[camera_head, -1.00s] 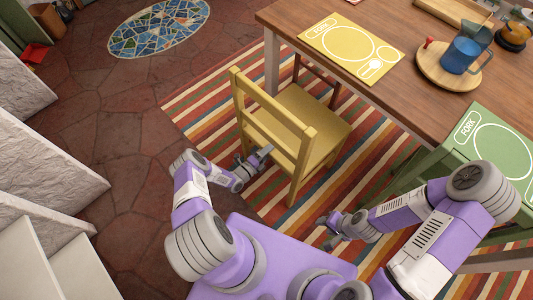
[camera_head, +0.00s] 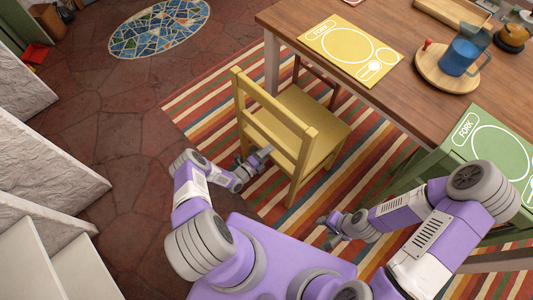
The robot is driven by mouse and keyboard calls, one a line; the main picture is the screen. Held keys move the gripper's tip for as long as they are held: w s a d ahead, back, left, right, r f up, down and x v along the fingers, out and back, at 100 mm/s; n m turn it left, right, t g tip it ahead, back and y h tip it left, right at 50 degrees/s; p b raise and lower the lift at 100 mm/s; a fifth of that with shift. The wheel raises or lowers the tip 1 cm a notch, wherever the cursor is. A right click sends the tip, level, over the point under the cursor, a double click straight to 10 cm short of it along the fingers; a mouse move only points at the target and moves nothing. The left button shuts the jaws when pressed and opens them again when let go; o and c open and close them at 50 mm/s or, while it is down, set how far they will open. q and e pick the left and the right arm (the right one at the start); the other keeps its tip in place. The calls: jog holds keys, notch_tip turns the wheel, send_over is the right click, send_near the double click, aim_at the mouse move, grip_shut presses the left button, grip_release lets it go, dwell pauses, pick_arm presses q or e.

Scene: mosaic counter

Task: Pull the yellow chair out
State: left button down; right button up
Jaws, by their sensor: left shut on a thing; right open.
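The yellow chair (camera_head: 306,112) stands upright on the striped rug, its back toward me and its seat facing the wooden table (camera_head: 420,65). My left gripper (camera_head: 262,155) is at the lower left part of the chair's back and is shut on the chair there. The exact grip is small and partly hidden. My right gripper (camera_head: 326,230) is open and empty, low over the rug to the right of the chair's near leg, apart from the chair.
A green chair (camera_head: 415,170) stands at the right by the table. The striped rug (camera_head: 200,100) lies under the chairs. White stone steps (camera_head: 50,150) are at the left. The tiled floor (camera_head: 130,130) between steps and rug is clear. A blue mug (camera_head: 460,57) stands on the table.

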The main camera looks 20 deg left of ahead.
pick_arm(q)
jog(key=shift+w+r+p, duration=0.25)
jog(key=shift+r+p, duration=0.25)
jog(key=shift+r, duration=0.65)
jog(key=shift+f, duration=0.15)
jog(key=shift+f+b, duration=1.25)
jog(key=shift+b, duration=0.05)
jog(key=shift+s, duration=0.1)
jog(key=shift+c, duration=2.2)
grip_release()
jog(key=shift+f, duration=0.1)
